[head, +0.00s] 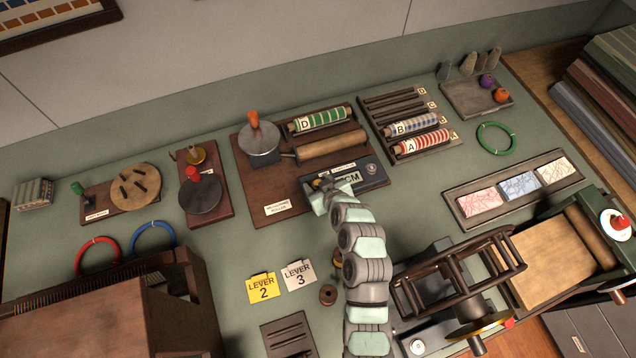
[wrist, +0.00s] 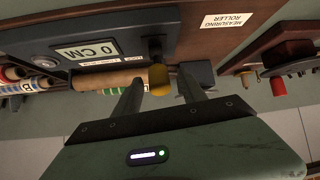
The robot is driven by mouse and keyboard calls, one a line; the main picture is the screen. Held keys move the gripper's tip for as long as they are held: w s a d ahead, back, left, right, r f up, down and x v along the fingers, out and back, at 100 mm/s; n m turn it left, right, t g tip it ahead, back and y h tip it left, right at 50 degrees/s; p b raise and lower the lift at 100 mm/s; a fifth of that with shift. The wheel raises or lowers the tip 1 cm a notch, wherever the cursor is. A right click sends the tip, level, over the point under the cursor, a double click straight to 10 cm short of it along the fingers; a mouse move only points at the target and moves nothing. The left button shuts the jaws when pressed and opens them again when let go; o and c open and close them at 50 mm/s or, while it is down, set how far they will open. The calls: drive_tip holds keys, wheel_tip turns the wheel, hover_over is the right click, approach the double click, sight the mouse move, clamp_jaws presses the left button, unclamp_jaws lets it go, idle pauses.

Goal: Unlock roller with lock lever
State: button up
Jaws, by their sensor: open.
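The measuring roller stands on a brown board (head: 262,190) in the middle of the table. It has a wooden roller (head: 332,144), a crank with an orange knob (head: 253,118) and a display reading 0 CM (wrist: 88,50). A dark lever (wrist: 154,45) with a yellow knob (wrist: 160,80) sticks out beside the display; it looks like the lock lever. My gripper (head: 318,192) is at the board's front, by the display. In the wrist view its open fingers (wrist: 160,90) stand either side of the yellow knob. I cannot tell whether they touch it. My gripper partly hides the lever in the head view.
A green roll labelled D (head: 320,119) lies behind the roller. A rack with rolls B (head: 415,124) and A (head: 422,142) is to the right. Cards for lever 2 (head: 262,288) and lever 3 (head: 299,274) lie in front. A crank device (head: 200,194) stands left.

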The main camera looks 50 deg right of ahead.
drive_tip(key=b+v, duration=0.1)
drive_tip(key=v, duration=0.9)
drive_tip(key=shift+s+r, duration=0.2)
drive_tip(key=shift+s, duration=0.1)
drive_tip(key=shift+a, duration=0.15)
idle(0.4)
